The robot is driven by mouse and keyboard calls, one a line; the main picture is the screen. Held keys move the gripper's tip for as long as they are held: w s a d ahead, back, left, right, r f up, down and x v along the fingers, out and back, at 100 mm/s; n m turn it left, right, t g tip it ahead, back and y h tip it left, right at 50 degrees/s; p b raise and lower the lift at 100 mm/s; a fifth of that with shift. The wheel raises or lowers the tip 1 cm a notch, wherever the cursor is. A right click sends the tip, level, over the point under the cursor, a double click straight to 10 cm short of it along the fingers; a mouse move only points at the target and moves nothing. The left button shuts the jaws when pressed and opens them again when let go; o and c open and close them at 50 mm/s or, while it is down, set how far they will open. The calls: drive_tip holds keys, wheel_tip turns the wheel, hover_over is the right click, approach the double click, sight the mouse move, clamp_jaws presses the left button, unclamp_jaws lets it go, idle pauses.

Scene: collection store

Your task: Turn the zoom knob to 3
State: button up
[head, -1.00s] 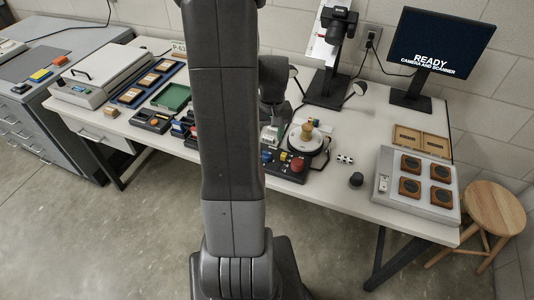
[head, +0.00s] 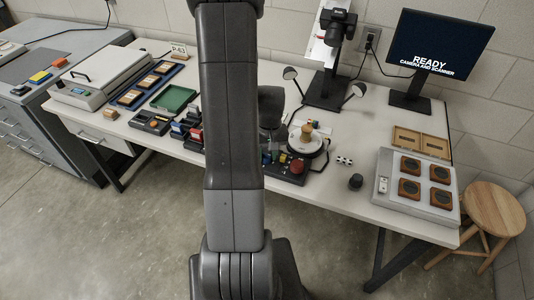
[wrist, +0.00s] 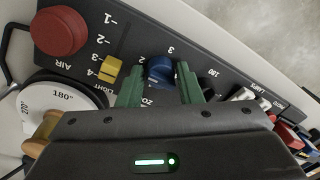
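The blue zoom knob (wrist: 160,70) is on the dark control panel (wrist: 215,58) in the wrist view. A 2 is printed to its left and a 3 above it; the zoom label is partly covered. I cannot make out a pointer on the knob. My gripper (wrist: 160,86) has its two green fingers on either side of the knob, apart, with narrow gaps showing beside it. Whether they touch it is hard to tell.
A red knob (wrist: 58,31) and a yellow slider (wrist: 110,70) are on the same panel. A round dial stage (wrist: 62,107) is close at the left. In the head view, a camera stand (head: 326,90) and a monitor (head: 440,45) are behind.

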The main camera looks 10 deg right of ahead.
drive_tip(key=c, duration=0.5)
drive_tip(key=shift+m, duration=0.3)
drive_tip(key=m+b, duration=0.1)
drive_tip(key=m, duration=0.1)
drive_tip(key=shift+m, duration=0.4)
drive_tip(key=m+b, duration=0.1)
drive_tip(key=m, duration=0.3)
drive_tip(key=shift+m, duration=0.3)
drive_tip(key=m+b, duration=0.1)
drive_tip(key=m, duration=0.4)
drive_tip(key=shift+a+t, duration=0.1)
drive_tip(key=shift+t, duration=0.2)
drive_tip(key=shift+m+h+b, duration=0.3)
drive_tip(key=shift+m+b, duration=0.05)
drive_tip(key=shift+m, duration=2.05)
